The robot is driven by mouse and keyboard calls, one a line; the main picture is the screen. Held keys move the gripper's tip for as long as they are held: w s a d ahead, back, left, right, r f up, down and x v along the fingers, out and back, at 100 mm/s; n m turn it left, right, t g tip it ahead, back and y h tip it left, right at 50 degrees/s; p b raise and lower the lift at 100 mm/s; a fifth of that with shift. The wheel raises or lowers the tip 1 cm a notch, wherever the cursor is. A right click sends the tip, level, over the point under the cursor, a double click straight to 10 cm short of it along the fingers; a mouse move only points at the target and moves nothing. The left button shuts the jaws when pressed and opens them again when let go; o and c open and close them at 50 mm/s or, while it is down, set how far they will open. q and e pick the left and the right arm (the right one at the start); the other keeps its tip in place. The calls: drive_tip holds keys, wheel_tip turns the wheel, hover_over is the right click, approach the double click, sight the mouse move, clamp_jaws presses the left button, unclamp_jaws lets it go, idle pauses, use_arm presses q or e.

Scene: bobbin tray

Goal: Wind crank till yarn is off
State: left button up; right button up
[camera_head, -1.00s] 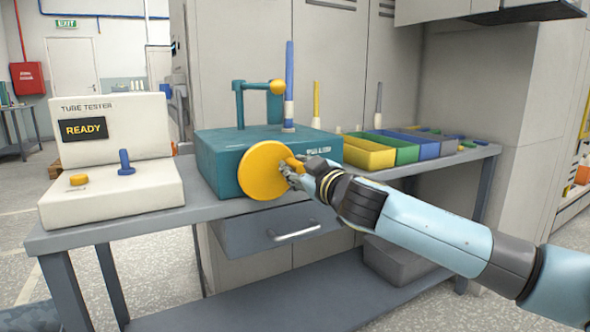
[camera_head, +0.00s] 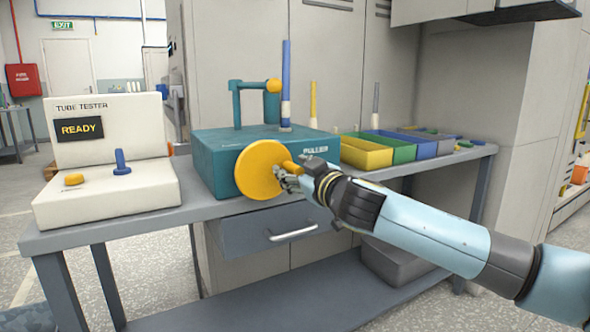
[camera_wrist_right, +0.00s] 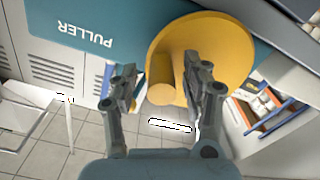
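The teal puller box (camera_head: 215,160) stands on the bench with a yellow crank wheel (camera_head: 255,170) on its front. A short yellow crank handle (camera_wrist_right: 165,90) sticks out from the wheel. A blue tube (camera_head: 286,75) with a white band (camera_head: 286,113) near its lower end stands upright on the box; I cannot tell whether the white is yarn. My right gripper (camera_head: 285,176) is at the handle. In the right wrist view its fingers (camera_wrist_right: 160,75) are spread either side of the handle, with gaps showing. My left gripper is out of view.
A white tube tester (camera_head: 105,190) reading READY stands at left. A teal post with an orange knob (camera_head: 273,86) rises from the box. Yellow (camera_head: 366,153), green and blue bins line the bench at right. A drawer (camera_head: 270,228) sits below the wheel.

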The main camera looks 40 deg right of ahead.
drive_tip(key=shift+r, duration=0.1)
drive_tip(key=v, duration=1.2)
drive_tip(key=shift+a, duration=0.1)
drive_tip(key=shift+a, duration=0.1)
